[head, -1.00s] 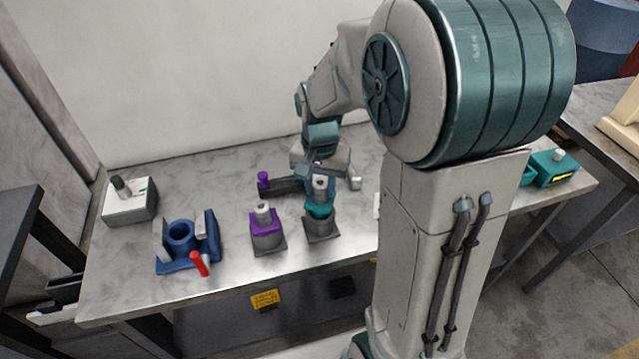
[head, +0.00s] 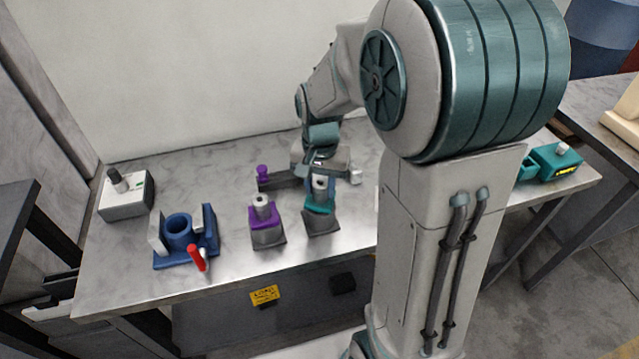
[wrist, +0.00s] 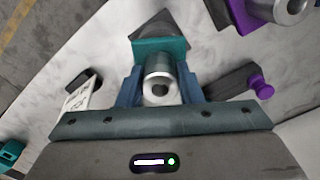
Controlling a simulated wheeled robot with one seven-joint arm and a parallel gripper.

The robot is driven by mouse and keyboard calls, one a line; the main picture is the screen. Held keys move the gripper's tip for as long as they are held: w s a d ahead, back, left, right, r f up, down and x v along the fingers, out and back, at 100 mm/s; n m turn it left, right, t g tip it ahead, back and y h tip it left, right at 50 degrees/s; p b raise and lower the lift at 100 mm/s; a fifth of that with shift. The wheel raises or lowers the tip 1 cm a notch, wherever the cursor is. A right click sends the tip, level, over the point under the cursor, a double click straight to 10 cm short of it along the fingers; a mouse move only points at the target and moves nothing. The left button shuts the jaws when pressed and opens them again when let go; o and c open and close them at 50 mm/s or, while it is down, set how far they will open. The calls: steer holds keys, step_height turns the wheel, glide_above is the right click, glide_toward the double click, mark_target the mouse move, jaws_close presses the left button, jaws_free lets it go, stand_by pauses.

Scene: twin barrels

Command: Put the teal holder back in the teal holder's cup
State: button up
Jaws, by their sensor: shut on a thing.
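The teal holder (head: 319,208) has a teal collar and a metal top. It stands upright, directly over a dark grey cup (head: 322,226) near the table's front. My gripper (head: 320,184) is shut on its metal top from above. In the wrist view the two blue fingers of my gripper (wrist: 158,88) flank the metal cylinder of the teal holder (wrist: 160,50), and the dark cup (wrist: 160,21) shows beyond the teal collar. Whether the holder is fully seated in the cup or slightly above it cannot be told.
A purple holder (head: 262,216) sits in a similar grey cup (head: 268,238) close on the left. A dark lever with a purple knob (head: 262,171) lies behind. A blue fixture with a red handle (head: 196,258) and a pale box (head: 127,200) stand farther left.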

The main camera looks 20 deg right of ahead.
steer(key=shift+f+b, duration=0.35)
steer(key=shift+f, duration=0.15)
steer(key=o, duration=1.2)
steer(key=shift+o, duration=0.2)
step_height(320, 180, up, 14)
steer(key=shift+f, duration=0.1)
